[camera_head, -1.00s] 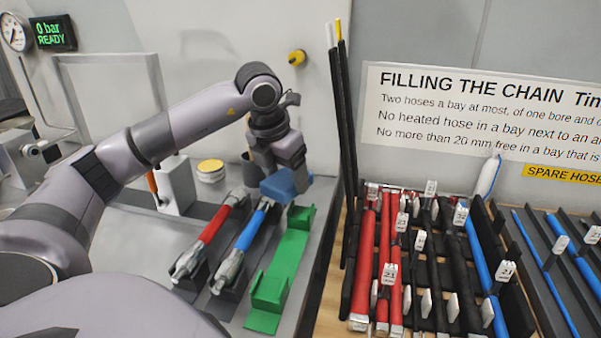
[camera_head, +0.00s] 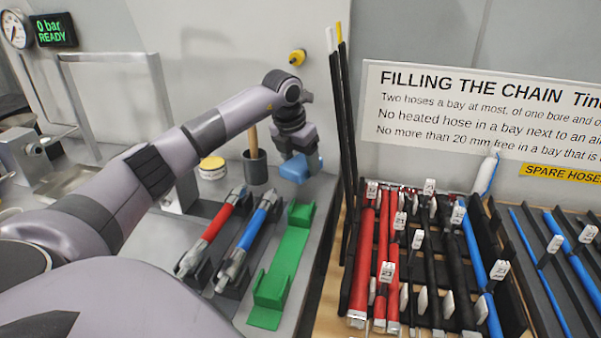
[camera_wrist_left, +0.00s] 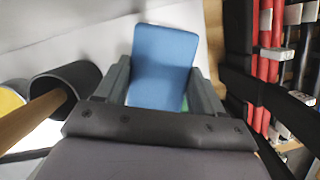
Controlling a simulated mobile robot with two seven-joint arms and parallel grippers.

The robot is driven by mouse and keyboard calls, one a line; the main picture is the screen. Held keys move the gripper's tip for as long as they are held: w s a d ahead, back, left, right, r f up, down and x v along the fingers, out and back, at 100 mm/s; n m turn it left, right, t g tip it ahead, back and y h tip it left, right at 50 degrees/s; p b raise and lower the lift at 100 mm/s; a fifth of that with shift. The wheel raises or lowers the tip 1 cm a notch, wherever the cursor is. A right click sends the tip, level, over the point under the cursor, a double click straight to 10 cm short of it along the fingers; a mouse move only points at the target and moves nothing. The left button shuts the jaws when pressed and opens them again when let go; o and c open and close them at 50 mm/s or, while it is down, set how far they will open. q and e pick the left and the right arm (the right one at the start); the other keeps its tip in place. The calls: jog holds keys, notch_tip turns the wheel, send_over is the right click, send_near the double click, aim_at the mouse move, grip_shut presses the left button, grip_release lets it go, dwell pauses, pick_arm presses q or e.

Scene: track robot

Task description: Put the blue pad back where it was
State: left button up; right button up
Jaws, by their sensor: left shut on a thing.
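The blue pad (camera_head: 295,169) is held at the tips of my left gripper (camera_head: 299,160), above the far end of the grey bench. In the left wrist view the blue pad (camera_wrist_left: 164,62) sits between the two dark fingers of my left gripper (camera_wrist_left: 160,85). The green cradle (camera_head: 283,260) lies just in front of and below the pad, and a bit of green shows behind the pad in the wrist view. I cannot tell how high the pad is above the bench. My right gripper is not in view.
A dark cup with a wooden handle (camera_head: 255,165) stands left of the pad. A red hose (camera_head: 213,228) and a blue hose (camera_head: 252,228) lie in holders left of the cradle. The hose rack (camera_head: 420,270) and two upright rods (camera_head: 343,130) are to the right.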

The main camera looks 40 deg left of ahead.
aim_at(298, 164)
pick_arm(q)
notch_tip(298, 164, down, 3)
jog(key=shift+f, duration=0.1)
jog(key=shift+w+f, duration=0.15)
jog(key=shift+f, duration=0.25)
jog(key=shift+a+f, duration=0.1)
jog(key=o, duration=0.9)
jog(key=shift+o, duration=0.2)
jog(key=v, duration=0.7)
jog(key=shift+r, duration=0.4)
jog(key=shift+f, duration=0.1)
